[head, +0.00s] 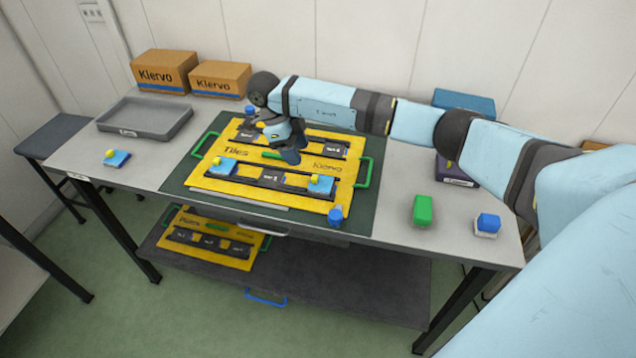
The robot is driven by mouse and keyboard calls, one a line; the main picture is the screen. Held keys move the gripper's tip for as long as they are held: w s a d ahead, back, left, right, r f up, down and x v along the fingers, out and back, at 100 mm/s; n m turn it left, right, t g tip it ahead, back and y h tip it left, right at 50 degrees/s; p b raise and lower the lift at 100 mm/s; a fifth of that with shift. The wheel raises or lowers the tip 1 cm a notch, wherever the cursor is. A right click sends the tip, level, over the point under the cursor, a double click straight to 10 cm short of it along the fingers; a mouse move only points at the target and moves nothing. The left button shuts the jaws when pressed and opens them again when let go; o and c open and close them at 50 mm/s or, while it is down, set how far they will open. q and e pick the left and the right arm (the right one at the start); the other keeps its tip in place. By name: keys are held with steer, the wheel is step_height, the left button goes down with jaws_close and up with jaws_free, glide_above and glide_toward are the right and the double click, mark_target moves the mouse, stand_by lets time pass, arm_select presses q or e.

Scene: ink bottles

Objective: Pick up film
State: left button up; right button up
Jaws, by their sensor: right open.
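My right gripper (289,153) reaches in from the right and hangs over the middle of the yellow board (225,187) marked "Tiles" and "Klervo". It is open, and its dark wrist hides part of the board. A small green piece (270,155) lies on the board just left of the fingers; whether they touch it cannot be told. Nothing I can clearly name as film shows. My left gripper is not in view.
A dark green mat (360,205) lies under the board. A grey tray (145,120) and two Klervo cartons (163,72) (220,80) stand at the left. A green block (422,210) and a blue block (487,225) stand at the right. Another yellow board (208,242) lies below.

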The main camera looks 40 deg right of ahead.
mark_target(313, 176)
steer(key=p+x, duration=0.1)
steer(key=x, duration=0.7)
steer(key=shift+d+f, duration=0.3)
steer(key=c, duration=0.8)
